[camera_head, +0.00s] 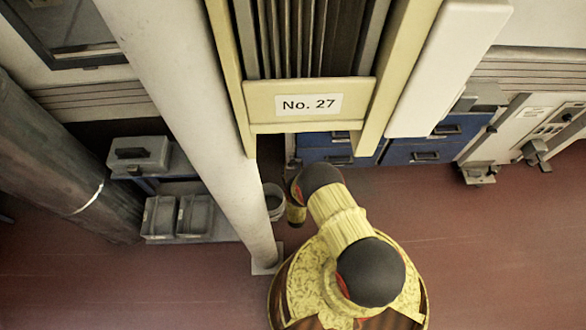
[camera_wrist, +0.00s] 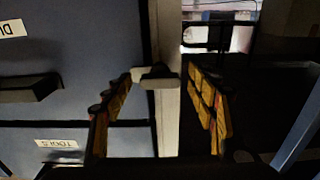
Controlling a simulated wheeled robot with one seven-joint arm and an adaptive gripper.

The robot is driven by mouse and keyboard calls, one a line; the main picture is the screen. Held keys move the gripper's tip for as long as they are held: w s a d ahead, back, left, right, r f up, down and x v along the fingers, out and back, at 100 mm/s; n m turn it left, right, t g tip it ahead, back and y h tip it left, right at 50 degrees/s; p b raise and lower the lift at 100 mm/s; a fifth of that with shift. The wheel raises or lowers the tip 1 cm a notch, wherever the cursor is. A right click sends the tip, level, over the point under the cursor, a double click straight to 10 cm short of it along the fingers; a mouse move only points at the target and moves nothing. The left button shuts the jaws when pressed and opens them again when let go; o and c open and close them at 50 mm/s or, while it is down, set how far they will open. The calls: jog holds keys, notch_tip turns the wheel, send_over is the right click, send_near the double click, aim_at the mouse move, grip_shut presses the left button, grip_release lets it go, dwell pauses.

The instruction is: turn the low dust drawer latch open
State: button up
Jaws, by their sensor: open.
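In the wrist view, a blue-grey drawer front (camera_wrist: 85,60) fills the left side, with a dark handle and a partly cut-off, upside-down label starting "DU". A small latch (camera_wrist: 158,77), dark with a pale part on its left, sits by the drawer's right edge, on a pale upright strip. My gripper (camera_wrist: 162,76) is open, with one yellow-padded finger on each side of the latch. Whether either finger touches it I cannot tell. In the head view, low blue drawers (camera_head: 425,155) stand at the back; my arm hides part of them, and my fingers are not clearly visible.
A pale slanting post (camera_head: 205,110) stands left of my arm, with a bucket (camera_head: 273,203) near its foot. Grey bins (camera_head: 195,216) and a toolbox (camera_head: 139,154) are farther left. A second drawer (camera_wrist: 85,138) shows an upside-down "TOOLS" label. Red floor (camera_head: 500,240) is clear at right.

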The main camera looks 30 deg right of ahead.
jog(key=shift+c, duration=0.4)
jog(key=c, duration=1.1)
jog(key=shift+m, duration=8.9)
